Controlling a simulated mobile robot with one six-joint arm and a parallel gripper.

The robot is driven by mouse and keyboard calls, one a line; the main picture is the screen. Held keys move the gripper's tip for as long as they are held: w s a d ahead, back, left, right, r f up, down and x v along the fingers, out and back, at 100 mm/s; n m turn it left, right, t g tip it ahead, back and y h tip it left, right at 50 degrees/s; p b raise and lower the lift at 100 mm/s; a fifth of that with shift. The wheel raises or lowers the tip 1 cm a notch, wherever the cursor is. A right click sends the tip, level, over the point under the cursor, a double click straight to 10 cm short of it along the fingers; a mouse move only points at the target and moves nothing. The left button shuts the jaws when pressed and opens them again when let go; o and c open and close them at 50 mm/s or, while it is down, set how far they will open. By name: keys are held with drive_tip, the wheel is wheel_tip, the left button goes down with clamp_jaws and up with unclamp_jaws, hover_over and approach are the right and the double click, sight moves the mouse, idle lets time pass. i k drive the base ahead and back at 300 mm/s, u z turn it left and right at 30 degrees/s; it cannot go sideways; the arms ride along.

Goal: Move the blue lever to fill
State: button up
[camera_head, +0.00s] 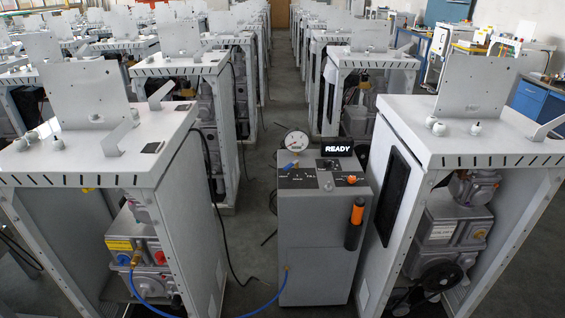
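The blue lever (289,166) is a small blue handle on the top panel of the grey control box (318,235), which stands in the aisle at the middle of the view. The lever sits near the left side of the dark label strip. A word that looks like FILL is printed further right on that strip; the other labels are too small to read surely. My gripper is not in view.
An orange knob (352,180) is on the panel's right, and an orange-and-black handle (356,222) hangs on the box's front right. A blue hose (270,301) runs left from the box. Grey dispenser frames (85,160) (470,140) flank it closely. The aisle behind is narrow.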

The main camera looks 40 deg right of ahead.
sight(295, 164)
drive_tip(key=u, duration=0.2)
drive_tip(key=k, duration=1.65)
drive_tip(key=z, duration=0.95)
drive_tip(key=i, duration=1)
drive_tip(key=z, duration=0.1)
